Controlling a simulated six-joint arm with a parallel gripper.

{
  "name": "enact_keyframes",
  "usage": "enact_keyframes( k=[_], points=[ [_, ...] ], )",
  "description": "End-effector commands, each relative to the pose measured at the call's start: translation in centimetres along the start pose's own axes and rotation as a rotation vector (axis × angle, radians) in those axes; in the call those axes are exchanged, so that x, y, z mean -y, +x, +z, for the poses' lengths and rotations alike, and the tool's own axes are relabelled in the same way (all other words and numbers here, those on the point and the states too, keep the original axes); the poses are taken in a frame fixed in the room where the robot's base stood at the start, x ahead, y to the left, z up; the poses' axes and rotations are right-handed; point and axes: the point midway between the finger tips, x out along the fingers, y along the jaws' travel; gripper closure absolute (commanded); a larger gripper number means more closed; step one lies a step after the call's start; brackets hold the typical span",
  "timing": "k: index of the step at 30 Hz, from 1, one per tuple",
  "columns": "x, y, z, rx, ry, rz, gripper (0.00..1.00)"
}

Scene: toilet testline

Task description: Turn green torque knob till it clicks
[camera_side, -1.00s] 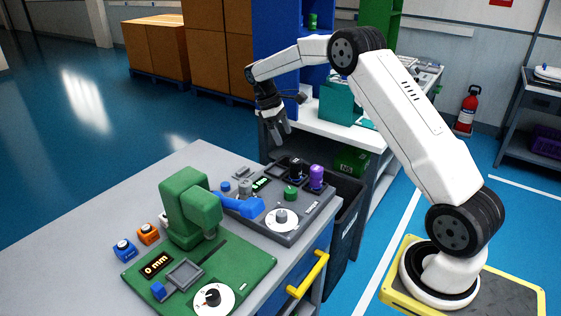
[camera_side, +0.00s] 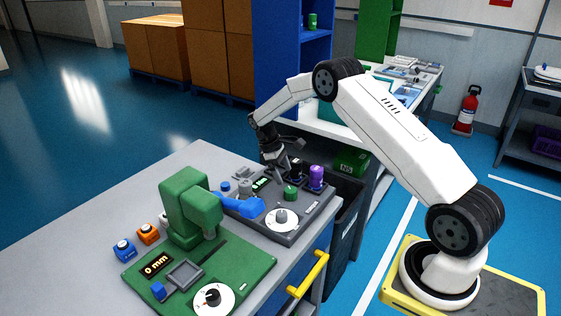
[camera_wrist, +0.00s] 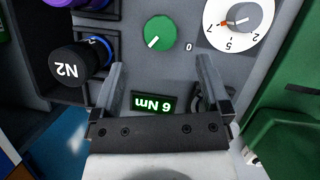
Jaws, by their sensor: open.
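The green torque knob (camera_wrist: 160,33) sits on the grey panel (camera_side: 262,218), beside a mark reading 0. In the side view the knob (camera_side: 291,192) stands upright just in front of my gripper. My gripper (camera_wrist: 159,75) is open and empty. In the wrist view the knob lies ahead of the fingertips and between their lines, with a visible gap. In the side view my gripper (camera_side: 280,172) hangs low over the back of the panel. A display (camera_wrist: 154,104) reading 6 Nm shows upside down between the fingers.
A purple cylinder (camera_side: 316,176) is right of the knob. A white dial (camera_side: 281,219) lies in front of it. A blue lever (camera_side: 240,206) and the green press (camera_side: 190,210) stand to the left.

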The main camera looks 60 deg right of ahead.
Motion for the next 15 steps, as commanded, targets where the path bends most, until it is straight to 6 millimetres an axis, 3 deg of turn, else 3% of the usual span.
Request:
enact_keyframes(
  k=[15],
  points=[
    [0.0, 5.6, 0.1, 0.003, 0.0, -0.002, 0.03]
  ],
)
